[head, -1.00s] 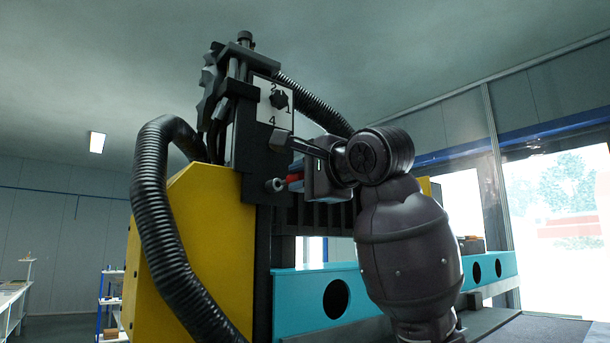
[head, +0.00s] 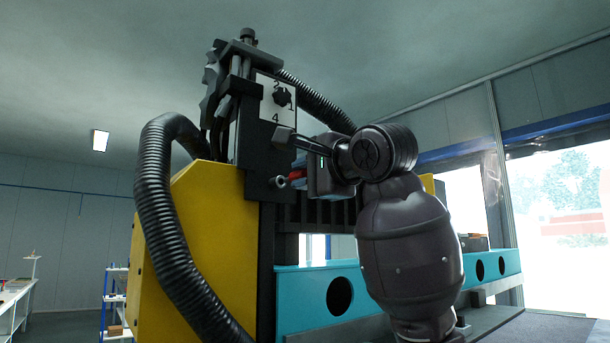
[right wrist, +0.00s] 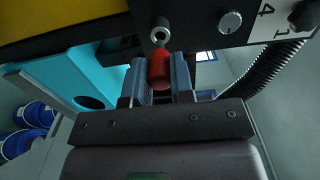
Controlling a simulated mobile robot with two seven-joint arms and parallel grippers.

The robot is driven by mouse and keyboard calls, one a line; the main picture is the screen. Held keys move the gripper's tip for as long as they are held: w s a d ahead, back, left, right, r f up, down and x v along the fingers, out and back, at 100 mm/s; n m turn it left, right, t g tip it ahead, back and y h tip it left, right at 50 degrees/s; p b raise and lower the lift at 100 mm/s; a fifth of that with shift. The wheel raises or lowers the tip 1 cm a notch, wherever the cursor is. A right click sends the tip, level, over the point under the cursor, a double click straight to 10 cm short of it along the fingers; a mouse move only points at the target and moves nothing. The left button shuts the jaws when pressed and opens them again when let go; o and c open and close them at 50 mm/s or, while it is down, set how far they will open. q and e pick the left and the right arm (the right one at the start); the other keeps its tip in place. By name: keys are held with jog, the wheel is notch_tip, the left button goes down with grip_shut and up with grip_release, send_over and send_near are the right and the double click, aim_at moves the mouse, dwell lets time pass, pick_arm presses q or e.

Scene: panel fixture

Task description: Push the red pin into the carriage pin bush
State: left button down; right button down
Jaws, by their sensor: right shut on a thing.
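My right gripper (head: 298,178) is at the dark carriage of the machine, reaching in from the right in the head view. It is shut on the red pin (right wrist: 160,70), which sits between its two fingers in the right wrist view. Only a little of the red pin (head: 297,174) shows in the head view. A small grey metal bush (head: 280,182) stands out from the carriage just left of the red part. In the right wrist view the bush (right wrist: 161,25) is straight ahead of the pin, in line with it. I cannot tell whether the pin's tip is inside. My left gripper is not in view.
A silver knob (right wrist: 230,22) and a numbered plate (head: 277,99) are on the carriage close to the gripper. A thick black hose (head: 158,220) loops at the left past the yellow housing (head: 215,240).

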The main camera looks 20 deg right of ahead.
aim_at(294, 178)
jog(key=shift+p+x, duration=0.8)
jog(key=shift+x, duration=1.1)
dwell(0.9)
jog(key=c, duration=0.9)
grip_release()
jog(key=shift+s+d, duration=0.1)
jog(key=shift+s, duration=0.15)
jog(key=b+v, duration=0.2)
jog(key=v, duration=0.6)
jog(key=shift+s+d+b, duration=0.15)
jog(key=shift+s+b, duration=0.15)
jog(key=shift+b, duration=0.05)
jog(key=shift+v, duration=0.75)
